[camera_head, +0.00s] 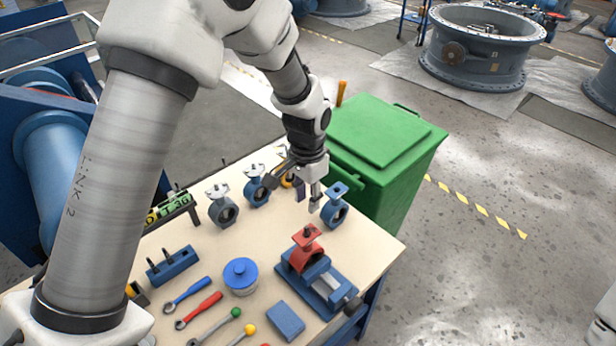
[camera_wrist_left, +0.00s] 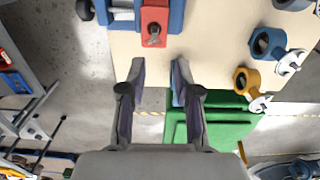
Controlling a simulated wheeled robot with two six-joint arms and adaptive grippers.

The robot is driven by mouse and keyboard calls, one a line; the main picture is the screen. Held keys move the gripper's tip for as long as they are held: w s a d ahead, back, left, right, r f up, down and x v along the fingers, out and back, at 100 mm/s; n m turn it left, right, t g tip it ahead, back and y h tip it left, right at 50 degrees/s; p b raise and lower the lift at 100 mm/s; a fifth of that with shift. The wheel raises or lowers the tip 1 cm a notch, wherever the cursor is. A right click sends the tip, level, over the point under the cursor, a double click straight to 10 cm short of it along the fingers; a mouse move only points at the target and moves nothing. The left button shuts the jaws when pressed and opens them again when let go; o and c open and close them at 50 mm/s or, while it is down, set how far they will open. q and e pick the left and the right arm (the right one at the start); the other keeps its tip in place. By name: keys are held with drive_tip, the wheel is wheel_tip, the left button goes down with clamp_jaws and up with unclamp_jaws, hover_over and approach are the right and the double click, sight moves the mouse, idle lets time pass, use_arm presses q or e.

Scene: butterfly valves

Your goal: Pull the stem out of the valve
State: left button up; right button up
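A red butterfly valve (camera_head: 306,255) sits upright in a blue vise (camera_head: 325,280) near the right end of the workbench. Its short dark stem (camera_head: 308,231) sticks up from the red top flange. In the left wrist view the red flange (camera_wrist_left: 154,18) and the stem (camera_wrist_left: 153,38) show at the top, beyond the fingertips. My left gripper (camera_head: 306,200) is above the bench, behind and higher than the red valve. The left wrist view shows its fingers (camera_wrist_left: 160,72) spread apart with nothing between them. My right gripper does not show.
A blue valve (camera_head: 335,206) stands close beside my left gripper. More valves, including a grey one (camera_head: 222,207), stand along the back edge. A round blue-topped container (camera_head: 241,275), wrenches (camera_head: 199,310) and a blue block (camera_head: 286,320) lie in front. A green bin (camera_head: 385,140) stands behind.

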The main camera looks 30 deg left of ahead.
sight(307, 227)
use_arm(q)
drive_tip(key=s+f+b, duration=0.1)
drive_tip(key=s+d+f+b, duration=0.1)
drive_tip(key=b, duration=0.1)
drive_tip(key=shift+s, duration=0.2)
drive_tip(key=f+b, duration=0.1)
drive_tip(key=w+f, duration=0.1)
drive_tip(key=f, duration=0.1)
drive_tip(key=f+b, duration=0.1)
drive_tip(key=f, duration=0.1)
drive_tip(key=shift+w+a+f+b, duration=0.1)
drive_tip(key=shift+w+a+b, duration=0.1)
drive_tip(key=shift+a+b, duration=0.15)
drive_tip(key=shift+s+d+f, duration=0.15)
drive_tip(key=shift+s+f, duration=0.15)
drive_tip(key=shift+f, duration=0.1)
drive_tip(key=shift+w+f, duration=0.15)
drive_tip(key=shift+w, duration=0.05)
drive_tip(key=c, duration=0.4)
clamp_jaws()
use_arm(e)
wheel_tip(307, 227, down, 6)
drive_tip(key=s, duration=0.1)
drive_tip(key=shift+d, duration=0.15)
